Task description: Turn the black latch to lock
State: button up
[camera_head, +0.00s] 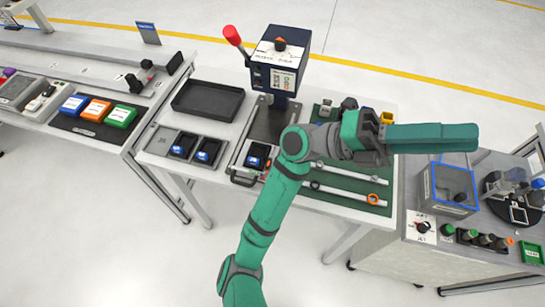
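I cannot pick out the black latch with certainty. A small black and red knob (422,227) sits on a white label plate at the near left of the right bench. A black knob-like part (460,197) shows at the clear blue-edged box (447,187) behind it. My green arm reaches up over the middle table and bends right.
A dark blue press (279,62) with a red-tipped lever (232,35) stands at the back of the middle table, beside a black tray (207,101). Two white bars with rings lie on the green mat (350,205). Several knobs and a round black turntable (515,190) occupy the right bench.

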notch_tip(320, 180, down, 7)
jog(key=w+d+t+y, duration=0.1)
jog(key=d+t+y, duration=0.2)
jog(key=y, duration=0.3)
jog(key=n+t+y, duration=0.5)
jog(key=t+y, duration=0.3)
jog(key=y, duration=0.8)
send_over(269, 162)
notch_tip(269, 162, down, 15)
notch_tip(269, 162, down, 10)
jog(key=shift+f, duration=0.25)
grip_shut()
